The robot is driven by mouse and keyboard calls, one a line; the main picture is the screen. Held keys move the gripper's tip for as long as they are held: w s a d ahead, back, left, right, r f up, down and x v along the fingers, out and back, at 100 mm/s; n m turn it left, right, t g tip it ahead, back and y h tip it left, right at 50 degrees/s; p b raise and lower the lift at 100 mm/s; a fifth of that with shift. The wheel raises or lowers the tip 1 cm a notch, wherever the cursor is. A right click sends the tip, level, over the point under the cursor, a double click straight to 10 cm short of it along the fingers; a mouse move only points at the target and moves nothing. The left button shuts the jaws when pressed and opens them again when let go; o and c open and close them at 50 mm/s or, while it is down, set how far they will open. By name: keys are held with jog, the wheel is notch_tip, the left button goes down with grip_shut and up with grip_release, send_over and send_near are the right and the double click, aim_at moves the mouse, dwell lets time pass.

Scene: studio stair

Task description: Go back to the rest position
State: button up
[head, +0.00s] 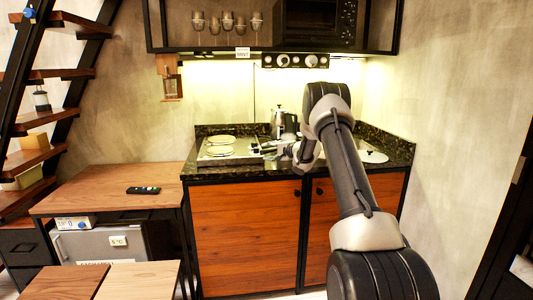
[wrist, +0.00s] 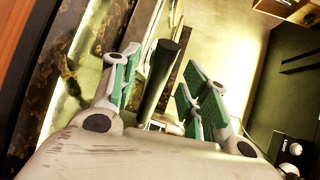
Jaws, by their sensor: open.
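My gripper (head: 270,150) is at the end of my arm, which reaches out over the dark stone counter (head: 240,171), near the right side of the cooktop (head: 206,161). In the wrist view my gripper (wrist: 158,72) has its green-padded fingers spread apart. A dark, bar-like handle (wrist: 164,76) shows between the fingers, with a gap on each side. I cannot tell what the handle belongs to. My arm hides part of the counter and the back wall.
A sink (head: 373,157) is at the right. A shelf with glasses and a microwave (head: 315,22) hangs above. A wooden table (head: 110,200) with a dark remote is at the left, below stairs.

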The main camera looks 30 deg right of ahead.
jog(key=v, duration=0.9)
jog(key=shift+s, duration=0.3)
